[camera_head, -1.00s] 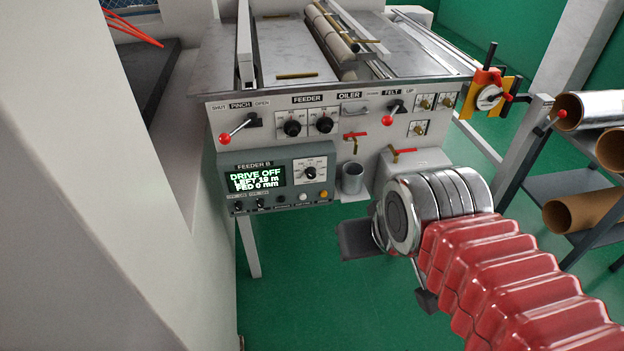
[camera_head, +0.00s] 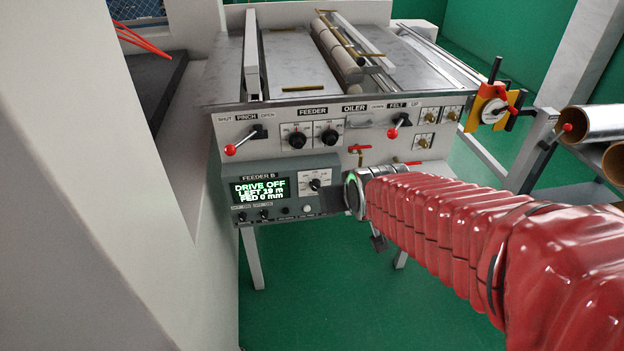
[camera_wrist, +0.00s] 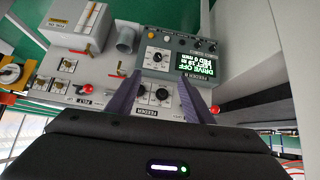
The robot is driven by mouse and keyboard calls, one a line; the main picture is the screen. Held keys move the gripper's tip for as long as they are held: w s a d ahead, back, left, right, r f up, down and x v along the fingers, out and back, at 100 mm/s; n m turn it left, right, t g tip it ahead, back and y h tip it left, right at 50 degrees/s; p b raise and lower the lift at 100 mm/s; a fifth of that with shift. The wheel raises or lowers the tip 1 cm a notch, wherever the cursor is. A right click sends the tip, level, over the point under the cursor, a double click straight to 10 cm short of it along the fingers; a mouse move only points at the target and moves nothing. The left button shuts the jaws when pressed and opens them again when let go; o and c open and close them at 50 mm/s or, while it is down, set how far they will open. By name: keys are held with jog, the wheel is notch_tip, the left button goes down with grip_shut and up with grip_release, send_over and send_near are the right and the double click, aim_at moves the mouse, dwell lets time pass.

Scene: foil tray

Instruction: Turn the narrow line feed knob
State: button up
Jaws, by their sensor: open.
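Two black feed knobs sit side by side under the FEEDER label: a left knob (camera_head: 298,140) and a right knob (camera_head: 329,137). Their small line markings are too small to read, so I cannot tell which is the narrow line one. In the wrist view the panel is upside down, and the same left knob (camera_wrist: 162,94) and right knob (camera_wrist: 141,91) show between my fingers. My gripper (camera_wrist: 160,78) is open and empty, with its two purple-grey fingers apart. In the head view my arm hides most of the gripper, which is low, right of the FEEDER B box.
The FEEDER B box (camera_head: 262,172) with its lit screen and own dial (camera_head: 315,184) juts out below the knobs. Red-ball levers (camera_head: 230,150) and (camera_head: 393,133) flank them. A grey cup (camera_wrist: 126,40) and red-handled taps are close by.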

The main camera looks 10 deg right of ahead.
jog(key=w+f+t, duration=0.2)
jog(key=w+f, duration=0.4)
jog(key=w, duration=0.5)
jog(key=n+t, duration=0.1)
jog(key=t, duration=0.3)
send_near(316, 186)
jog(key=s+r, duration=0.4)
notch_tip(316, 186, down, 7)
jog(key=s+t, duration=0.2)
jog(key=t, duration=0.1)
jog(key=shift+f, duration=0.2)
jog(key=shift+w, duration=0.1)
jog(key=w, duration=1.3)
jog(key=shift+w, duration=0.35)
jog(key=shift+c, duration=0.2)
jog(key=c, duration=1)
